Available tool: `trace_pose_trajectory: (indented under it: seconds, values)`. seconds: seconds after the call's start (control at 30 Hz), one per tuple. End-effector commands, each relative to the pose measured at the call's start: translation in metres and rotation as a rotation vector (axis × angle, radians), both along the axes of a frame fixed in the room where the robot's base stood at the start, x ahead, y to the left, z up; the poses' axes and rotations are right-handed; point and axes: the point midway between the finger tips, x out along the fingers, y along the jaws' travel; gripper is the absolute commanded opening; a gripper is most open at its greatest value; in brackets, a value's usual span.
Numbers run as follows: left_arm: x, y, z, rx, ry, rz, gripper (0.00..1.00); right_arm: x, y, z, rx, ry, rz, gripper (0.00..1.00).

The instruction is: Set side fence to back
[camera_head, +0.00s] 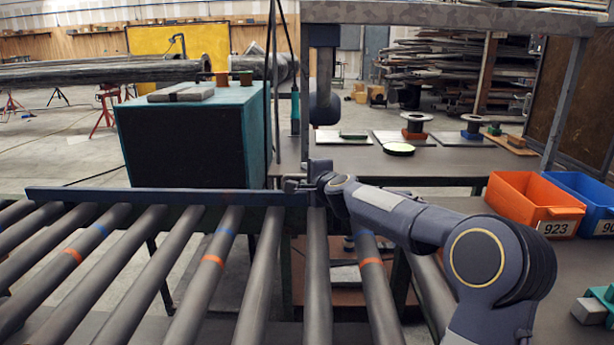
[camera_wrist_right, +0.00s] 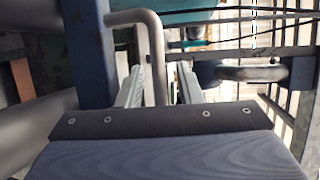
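The side fence (camera_head: 150,196) is a long blue-grey bar lying across the rollers near their far end, beyond the blue and orange roller marks. My right gripper (camera_head: 298,186) is at the fence's right end. In the right wrist view, a bent grey metal handle (camera_wrist_right: 155,60) runs from the blue fence (camera_wrist_right: 88,50) down between the fingers of my right gripper (camera_wrist_right: 160,88). The fingers are apart, one on each side of the handle, with gaps showing. The handle's lower end is hidden by the gripper body. My left gripper is not in view.
Rollers (camera_head: 130,270) fill the front left, with blue and orange bands on some. A teal-and-black box (camera_head: 195,135) stands behind the fence. A grey bench (camera_head: 430,165) with spools lies beyond. Orange (camera_head: 530,200) and blue (camera_head: 590,190) bins stand at right.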

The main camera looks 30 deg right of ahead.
Motion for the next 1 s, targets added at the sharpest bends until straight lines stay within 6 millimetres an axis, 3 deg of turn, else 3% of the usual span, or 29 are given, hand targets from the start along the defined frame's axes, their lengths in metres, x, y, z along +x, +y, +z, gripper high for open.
trace_pose_trajectory:
  seconds: [0.43, 1.0]
  values:
    - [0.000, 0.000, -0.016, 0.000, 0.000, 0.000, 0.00, -0.065, 0.009, 0.012, -0.003, -0.001, -0.002, 0.33]
    - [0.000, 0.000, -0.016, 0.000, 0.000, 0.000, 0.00, -0.073, 0.011, 0.013, 0.000, 0.000, -0.001, 0.33]
